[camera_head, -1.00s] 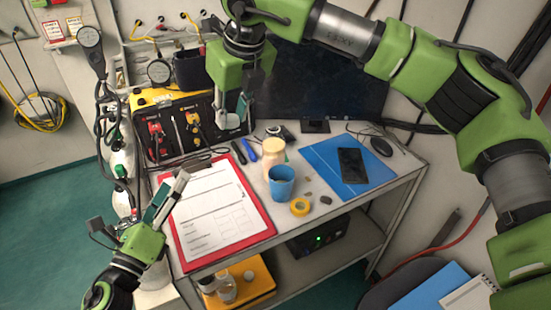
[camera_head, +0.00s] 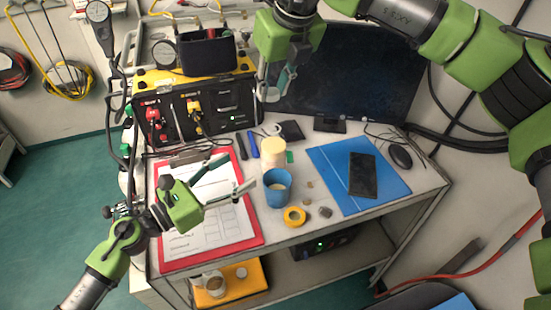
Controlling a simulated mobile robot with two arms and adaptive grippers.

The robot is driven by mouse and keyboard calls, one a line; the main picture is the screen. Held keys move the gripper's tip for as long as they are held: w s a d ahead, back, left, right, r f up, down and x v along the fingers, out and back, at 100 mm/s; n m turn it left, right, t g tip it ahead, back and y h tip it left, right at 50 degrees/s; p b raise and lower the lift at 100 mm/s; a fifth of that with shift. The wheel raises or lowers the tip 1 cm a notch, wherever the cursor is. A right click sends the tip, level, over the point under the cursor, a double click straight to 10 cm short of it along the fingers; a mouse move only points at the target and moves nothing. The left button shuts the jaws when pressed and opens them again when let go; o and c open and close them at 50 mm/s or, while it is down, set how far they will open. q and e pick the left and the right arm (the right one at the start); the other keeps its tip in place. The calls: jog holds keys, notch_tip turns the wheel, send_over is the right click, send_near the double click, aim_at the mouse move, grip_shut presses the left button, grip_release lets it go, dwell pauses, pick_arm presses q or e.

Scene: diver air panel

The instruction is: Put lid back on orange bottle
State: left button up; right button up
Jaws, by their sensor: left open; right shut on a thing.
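The pale orange bottle (camera_head: 272,153) stands upright on the table behind the blue cup (camera_head: 278,190). My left gripper (camera_head: 241,176) is open and empty above the clipboard, with its fingers pointing right toward the bottle and cup. It looks apart from both. My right gripper (camera_head: 272,88) points down in front of the dark monitor, above and behind the bottle. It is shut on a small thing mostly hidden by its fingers. I cannot make out whether this is the lid, and I see no lid clearly elsewhere.
A red clipboard (camera_head: 167,264) lies at the left. A yellow tape roll (camera_head: 294,216) sits before the cup. A blue mat (camera_head: 388,190) with a phone (camera_head: 362,175) lies at the right. The panel case (camera_head: 225,118) and monitor (camera_head: 350,75) stand behind.

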jog(key=shift+w+d, duration=0.1)
jog(key=shift+d, duration=0.05)
pick_arm(q)
jog(key=x, duration=1.2)
jog(key=shift+w+d, duration=0.2)
pick_arm(e)
jog(key=shift+d+f, duration=0.1)
pick_arm(q)
jog(key=c, duration=1.7)
pick_arm(e)
jog(key=shift+w, duration=0.1)
send_over(273, 123)
jog(key=shift+s+d+f, duration=0.1)
jog(key=shift+s+f, duration=0.05)
jog(key=shift+f, duration=0.65)
jog(key=shift+s+d+f, duration=0.1)
jog(key=shift+s+f, duration=0.05)
jog(key=shift+f, duration=0.7)
jog(key=shift+s+d+f, duration=0.1)
jog(key=shift+s+f, duration=0.05)
jog(key=shift+f, duration=0.65)
jog(key=shift+f, duration=0.9)
jog(key=shift+f, duration=0.55)
